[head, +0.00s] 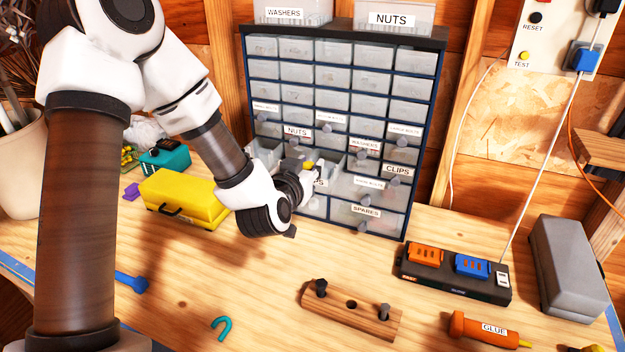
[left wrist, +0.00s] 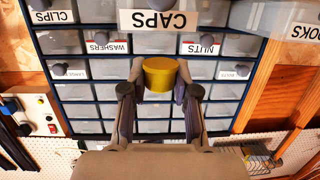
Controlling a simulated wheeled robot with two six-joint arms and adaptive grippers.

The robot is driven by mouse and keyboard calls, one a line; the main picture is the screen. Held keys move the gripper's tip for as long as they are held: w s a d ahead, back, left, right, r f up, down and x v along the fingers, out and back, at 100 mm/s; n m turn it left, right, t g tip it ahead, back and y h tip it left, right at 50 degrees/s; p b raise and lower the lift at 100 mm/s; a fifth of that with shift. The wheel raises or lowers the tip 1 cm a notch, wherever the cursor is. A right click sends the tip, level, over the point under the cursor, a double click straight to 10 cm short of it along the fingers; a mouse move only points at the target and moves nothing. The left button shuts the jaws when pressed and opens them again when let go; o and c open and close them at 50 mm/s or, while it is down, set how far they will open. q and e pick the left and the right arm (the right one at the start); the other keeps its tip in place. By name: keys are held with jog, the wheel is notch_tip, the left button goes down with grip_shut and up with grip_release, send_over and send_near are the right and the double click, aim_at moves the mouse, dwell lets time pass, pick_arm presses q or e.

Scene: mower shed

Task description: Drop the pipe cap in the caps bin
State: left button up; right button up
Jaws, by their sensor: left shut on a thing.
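The yellow pipe cap (left wrist: 160,74) is held between the two fingers of my left gripper (left wrist: 158,92), which is shut on it. In the head view the cap (head: 309,164) is a small yellow spot at the tip of my left gripper (head: 312,180), close to the drawer cabinet's front. The caps bin (left wrist: 213,13) has a large CAPS label, upside down, at the top of the left wrist view. In the head view its label (head: 321,183) is mostly hidden by my gripper. The cap appears apart from the bin. My right gripper is not in view.
The drawer cabinet (head: 413,63) has several labelled small drawers. A yellow case (head: 185,200) stands left of my gripper.

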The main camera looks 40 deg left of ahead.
pick_arm(q)
jog(key=shift+w+d+r, duration=0.1)
jog(key=shift+w+r, duration=0.1)
jog(key=shift+w+a+f, duration=0.1)
jog(key=shift+w+a, duration=0.1)
jog(key=shift+w, duration=0.25)
jog(key=shift+b+x, duration=0.4)
jog(key=shift+x, duration=0.5)
jog(key=x, duration=0.3)
jog(key=shift+w+d+f, duration=0.1)
jog(key=shift+w+f, duration=0.05)
jog(key=shift+w, duration=0.05)
jog(key=shift+f+b, duration=0.35)
jog(key=shift+b, duration=0.2)
jog(key=shift+s, duration=0.1)
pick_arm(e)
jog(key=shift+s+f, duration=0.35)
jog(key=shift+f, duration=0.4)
